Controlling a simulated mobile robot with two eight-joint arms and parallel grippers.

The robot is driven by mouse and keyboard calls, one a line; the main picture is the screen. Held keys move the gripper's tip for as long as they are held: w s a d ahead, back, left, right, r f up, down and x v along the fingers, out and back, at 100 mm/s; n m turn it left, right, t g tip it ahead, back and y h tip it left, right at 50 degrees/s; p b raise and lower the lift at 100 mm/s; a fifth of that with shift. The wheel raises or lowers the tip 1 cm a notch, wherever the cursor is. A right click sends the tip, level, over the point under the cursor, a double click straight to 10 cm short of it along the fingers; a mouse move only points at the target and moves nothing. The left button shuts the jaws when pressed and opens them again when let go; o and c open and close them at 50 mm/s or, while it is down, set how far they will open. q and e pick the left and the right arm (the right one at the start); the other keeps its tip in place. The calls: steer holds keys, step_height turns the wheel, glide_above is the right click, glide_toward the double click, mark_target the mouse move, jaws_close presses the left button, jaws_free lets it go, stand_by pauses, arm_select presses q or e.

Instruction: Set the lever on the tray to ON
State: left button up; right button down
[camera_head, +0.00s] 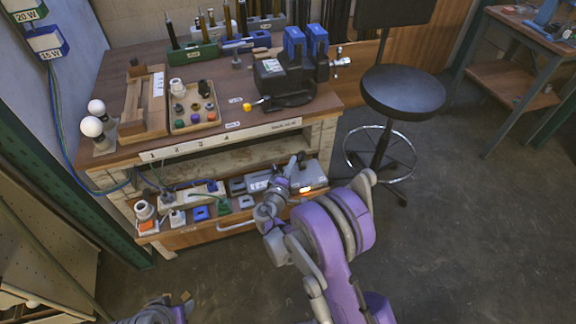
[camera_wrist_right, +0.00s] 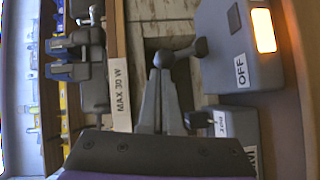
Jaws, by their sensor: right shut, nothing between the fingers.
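The tray (camera_head: 262,213) is the pulled-out drawer under the workbench. At its right end stands a grey box (camera_head: 315,172) with a lit orange lamp. In the right wrist view this grey box (camera_wrist_right: 225,25) bears an OFF label, and a dark lever (camera_wrist_right: 200,47) with a rounded knob shows beside its left side. My right gripper (camera_wrist_right: 162,60) is shut and empty, its tips just left of the lever knob; I cannot tell whether they touch. In the head view, my right gripper (camera_head: 297,160) is over the tray. My left gripper (camera_head: 185,297) barely shows at the bottom edge, its fingers unclear.
The tray also holds white sockets (camera_head: 144,210), a blue block (camera_head: 200,213) and other small parts. A wooden strip labelled MAX 30 W (camera_wrist_right: 118,60) runs left of my right fingers. The bench top overhangs behind. A black stool (camera_head: 402,92) stands right; floor in front is clear.

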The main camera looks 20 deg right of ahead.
steer(key=shift+d+r+m+g+y+p, duration=0.3)
steer(key=shift+d+r+m+y, duration=0.05)
steer(key=shift+d+m, duration=0.15)
steer(key=shift+d+r+m+g+y+p, duration=0.25)
steer(key=shift+d+r+m+g+y, duration=0.1)
steer(key=shift+d+m, duration=0.15)
steer(key=shift+d+r+m+g+y, duration=0.15)
steer(key=shift+d+m+g+y, duration=0.2)
steer(key=shift+d+m+y, duration=0.45)
steer(key=shift+w+d+m, duration=0.1)
steer(key=shift+d+m, duration=0.2)
steer(key=shift+d, duration=0.95)
steer(key=shift+d, duration=0.1)
